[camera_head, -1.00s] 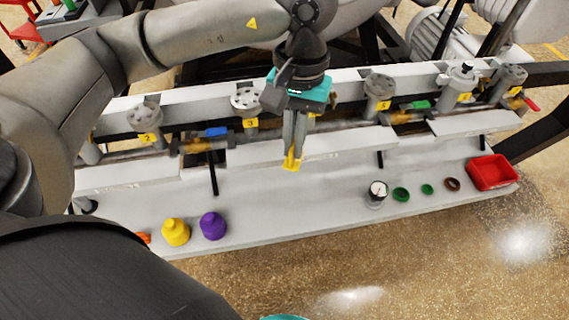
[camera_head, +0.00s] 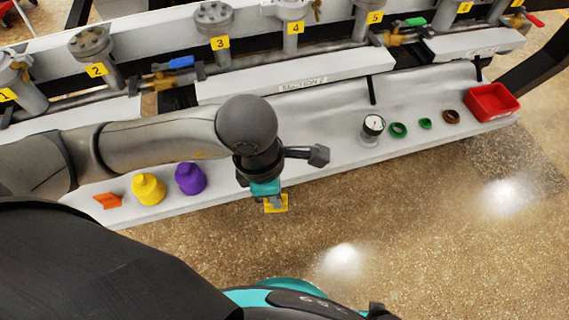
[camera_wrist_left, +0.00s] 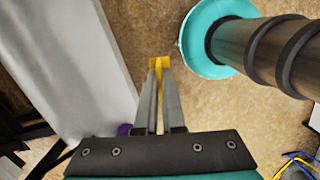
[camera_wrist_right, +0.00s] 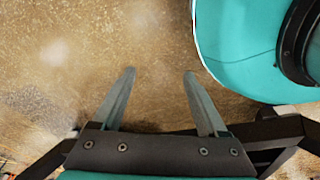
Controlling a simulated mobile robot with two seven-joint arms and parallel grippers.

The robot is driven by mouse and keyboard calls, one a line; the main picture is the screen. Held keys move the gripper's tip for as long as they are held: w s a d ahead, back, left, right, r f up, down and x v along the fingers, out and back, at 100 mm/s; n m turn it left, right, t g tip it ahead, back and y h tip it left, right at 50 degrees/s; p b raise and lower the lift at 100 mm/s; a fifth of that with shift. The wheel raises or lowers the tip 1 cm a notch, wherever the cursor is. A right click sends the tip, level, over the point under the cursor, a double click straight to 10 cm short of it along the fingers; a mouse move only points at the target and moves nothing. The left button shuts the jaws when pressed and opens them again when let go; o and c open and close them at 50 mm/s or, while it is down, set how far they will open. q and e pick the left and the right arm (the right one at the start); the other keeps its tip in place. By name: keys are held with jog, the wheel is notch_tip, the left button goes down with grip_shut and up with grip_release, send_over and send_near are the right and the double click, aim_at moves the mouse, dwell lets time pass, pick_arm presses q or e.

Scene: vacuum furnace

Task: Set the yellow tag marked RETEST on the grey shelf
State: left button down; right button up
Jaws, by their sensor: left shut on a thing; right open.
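My left gripper (camera_head: 272,201) is shut on the yellow tag (camera_head: 279,204), held just beyond the front edge of the grey shelf (camera_head: 335,147), over the floor. In the left wrist view the tag (camera_wrist_left: 159,63) sits between the fingertips; any marking on it cannot be read. The grey shelf runs below the row of numbered valves, and its edge shows at the left of the left wrist view (camera_wrist_left: 85,70). My right gripper (camera_wrist_right: 155,80) is open and empty over the floor in the right wrist view.
On the shelf stand an orange piece (camera_head: 107,200), a yellow knob (camera_head: 148,188), a purple knob (camera_head: 190,178), a gauge (camera_head: 373,126), a green ring (camera_head: 398,130), a smaller green ring (camera_head: 425,123), a brown ring (camera_head: 451,116) and a red bin (camera_head: 491,101). The shelf's middle is bare.

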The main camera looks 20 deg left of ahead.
pick_arm(q)
notch_tip(320, 180, down, 5)
jog(key=s+d+n+b, duration=0.2)
jog(key=s+n+b, duration=0.1)
jog(key=n, duration=0.4)
jog(key=shift+t, duration=0.3)
jog(key=w+a+b, duration=0.1)
jog(key=w+a, duration=0.2)
jog(key=w, duration=0.1)
jog(key=w+a+b, duration=0.1)
jog(key=w+a, duration=0.2)
jog(key=w, duration=0.2)
jog(key=w+a+b, duration=0.1)
jog(key=w+a, duration=0.2)
jog(key=w, duration=0.2)
jog(key=shift+a, duration=0.3)
jog(key=shift+w+a, duration=0.25)
jog(key=shift+w, duration=0.15)
jog(key=shift+f+b, duration=0.8)
jog(key=shift+f, duration=0.85)
pick_arm(e)
jog(key=w+a+r, duration=0.3)
jog(key=w+r, duration=0.3)
jog(key=w, duration=0.1)
jog(key=shift+w+a+t, duration=0.2)
jog(key=shift+a+t, duration=0.05)
jog(key=shift+t, duration=0.05)
pick_arm(q)
jog(key=shift+f, duration=0.15)
